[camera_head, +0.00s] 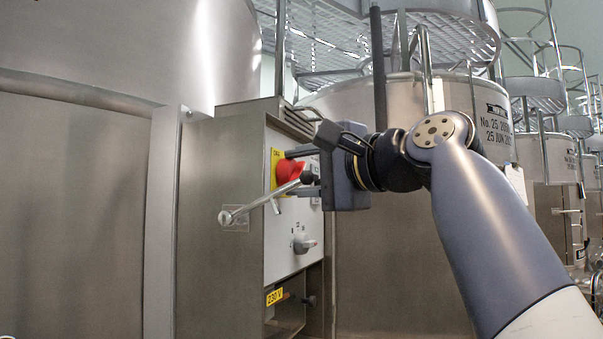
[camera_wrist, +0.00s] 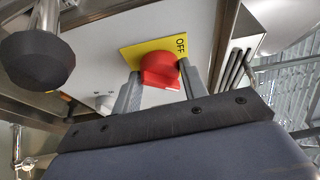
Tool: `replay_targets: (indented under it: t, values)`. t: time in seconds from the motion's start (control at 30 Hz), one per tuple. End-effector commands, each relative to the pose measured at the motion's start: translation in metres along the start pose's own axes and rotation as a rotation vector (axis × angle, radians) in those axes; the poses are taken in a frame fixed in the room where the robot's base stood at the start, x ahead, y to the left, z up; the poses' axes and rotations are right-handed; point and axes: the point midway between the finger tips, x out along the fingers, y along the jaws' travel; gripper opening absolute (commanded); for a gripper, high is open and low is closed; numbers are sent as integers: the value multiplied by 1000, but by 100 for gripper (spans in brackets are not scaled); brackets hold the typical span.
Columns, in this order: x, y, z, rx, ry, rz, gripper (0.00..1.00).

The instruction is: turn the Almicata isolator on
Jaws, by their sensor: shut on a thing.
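The isolator is a red rotary knob (camera_head: 289,171) on a yellow plate (camera_head: 275,160), set in the pale front panel of a steel cabinet. In the wrist view the red knob (camera_wrist: 160,72) shows with its raised grip bar, and the yellow plate (camera_wrist: 130,54) reads "OFF" near its upper right corner. Any other marking is hidden or too small to read. My gripper (camera_head: 292,173) reaches in from the right, its fingers on either side of the knob. In the wrist view my gripper (camera_wrist: 158,80) is shut on the knob.
A metal lever (camera_head: 245,208) sticks out across the panel just below the knob; its dark ball end (camera_wrist: 37,60) looms close in the wrist view. A grey switch (camera_head: 304,245) and a "230V" label (camera_head: 275,297) sit lower. Steel vats (camera_head: 400,230) stand behind.

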Motion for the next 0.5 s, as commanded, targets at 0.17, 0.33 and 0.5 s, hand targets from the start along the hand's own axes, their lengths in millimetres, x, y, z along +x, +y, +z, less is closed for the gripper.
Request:
replay_targets:
  t: [0.17, 0.33, 0.5]
  values:
    - [0, 0, 0, 43, -2, 19, 18]
    - [0, 0, 0, 59, -3, 26, 18]
    - [0, 0, 0, 61, -3, 27, 18]
